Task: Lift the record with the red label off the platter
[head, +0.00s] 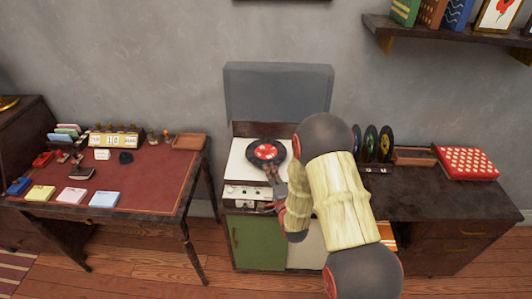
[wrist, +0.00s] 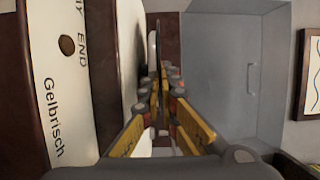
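The record with the red label (head: 266,151) is a black disc over the white top of the record player (head: 240,175). My gripper (head: 272,174) is at the record's near right edge. In the wrist view, the yellow and grey fingers of my gripper (wrist: 162,80) come close together. A thin disc edge, the record (wrist: 153,45), runs into the narrow gap between the fingertips. The fingers look shut on its rim. The platter is mostly hidden beneath the record, and I cannot tell whether the two are apart.
The record player's grey lid (head: 280,92) stands open behind. Several upright records (head: 370,143) stand right of my arm, beside a red dotted box (head: 466,161). A desk (head: 150,180) with cards and stamps is at the left. A shelf (head: 450,32) hangs at upper right.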

